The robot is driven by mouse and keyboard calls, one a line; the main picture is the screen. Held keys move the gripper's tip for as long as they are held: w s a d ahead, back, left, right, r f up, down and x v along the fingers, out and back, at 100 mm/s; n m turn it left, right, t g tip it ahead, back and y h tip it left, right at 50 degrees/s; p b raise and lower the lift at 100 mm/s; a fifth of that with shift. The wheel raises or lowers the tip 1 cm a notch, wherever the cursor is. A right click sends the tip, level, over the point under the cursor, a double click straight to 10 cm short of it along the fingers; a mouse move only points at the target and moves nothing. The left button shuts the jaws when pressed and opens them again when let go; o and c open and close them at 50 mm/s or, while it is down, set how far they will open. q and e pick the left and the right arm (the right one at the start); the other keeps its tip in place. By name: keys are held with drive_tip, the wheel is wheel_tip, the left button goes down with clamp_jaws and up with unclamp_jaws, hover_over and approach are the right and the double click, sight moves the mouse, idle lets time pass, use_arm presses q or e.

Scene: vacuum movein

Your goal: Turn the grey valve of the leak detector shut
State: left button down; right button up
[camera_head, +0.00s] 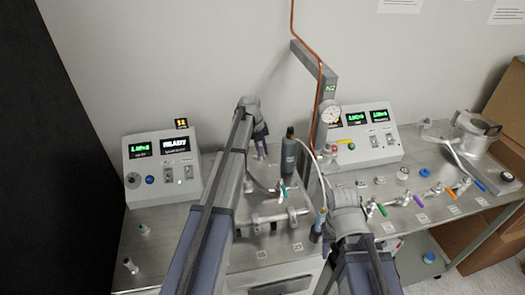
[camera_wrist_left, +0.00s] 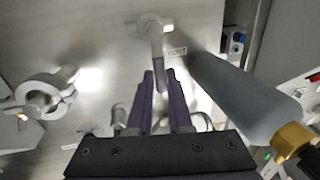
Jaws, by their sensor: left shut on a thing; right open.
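My left gripper (camera_head: 261,152) reaches down behind the bench's pipework in the head view. In the left wrist view its two purple fingers (camera_wrist_left: 160,85) are closed around a grey lever-like handle (camera_wrist_left: 158,68). This appears to be the grey valve's handle, joined to a round grey fitting (camera_wrist_left: 150,26) on the metal surface. In the head view the handle is mostly hidden by my gripper and arm. My right gripper (camera_head: 345,192) is over the bench at centre right; its fingertips are hard to make out. The grey console with lit displays (camera_head: 160,165) stands at left.
A dark grey bottle (camera_head: 289,155) stands close right of my left gripper; its body (camera_wrist_left: 225,90) shows in the left wrist view. A clamped pipe (camera_head: 275,220) lies in front. A second console (camera_head: 362,138) and coloured-handled valves (camera_head: 430,192) are at right. The left bench front is mostly clear.

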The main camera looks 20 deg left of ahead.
use_arm(q)
drive_tip(key=c, duration=0.8)
unclamp_jaws()
drive_tip(key=shift+c, duration=0.2)
drive_tip(key=shift+r, duration=0.15)
wheel_tip(320, 180, up, 7)
drive_tip(key=a+p, duration=0.1)
drive_tip(key=p, duration=0.6)
drive_tip(key=shift+s+a+r+p, duration=0.2)
drive_tip(key=shift+s+p, duration=0.1)
drive_tip(key=shift+s, duration=0.1)
